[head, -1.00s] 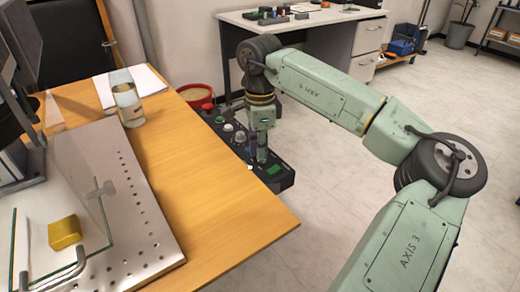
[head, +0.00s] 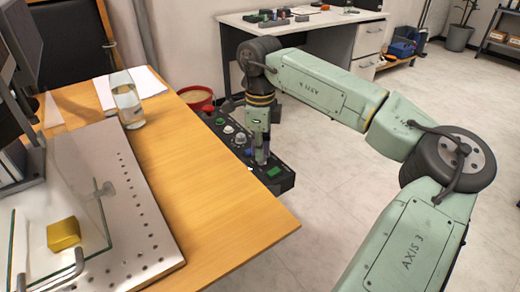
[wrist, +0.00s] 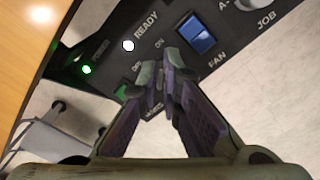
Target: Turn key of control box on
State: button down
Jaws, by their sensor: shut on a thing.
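The dark control box (head: 240,150) hangs along the right edge of the wooden table and also fills the top of the wrist view (wrist: 108,82). My gripper (head: 261,160) points down at its near part. In the wrist view my gripper (wrist: 160,78) is shut on the key, between the OFF and ON labels. The key itself is hidden by the fingertips, so its angle cannot be told. A green lamp (wrist: 86,69) at the POWER label and a white READY lamp (wrist: 128,45) look lit. A blue FAN rocker (wrist: 196,34) is to the right of the fingers.
A grey JOB knob (wrist: 253,8) is beyond the rocker. The wooden table (head: 225,215) carries a glass cylinder (head: 128,100) and a perforated metal plate (head: 150,235). The floor to the right is free.

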jog(key=c, duration=1.8)
grip_release()
jog(key=shift+r, duration=0.1)
notch_tip(320, 180, up, 12)
jog(key=shift+f, duration=0.1)
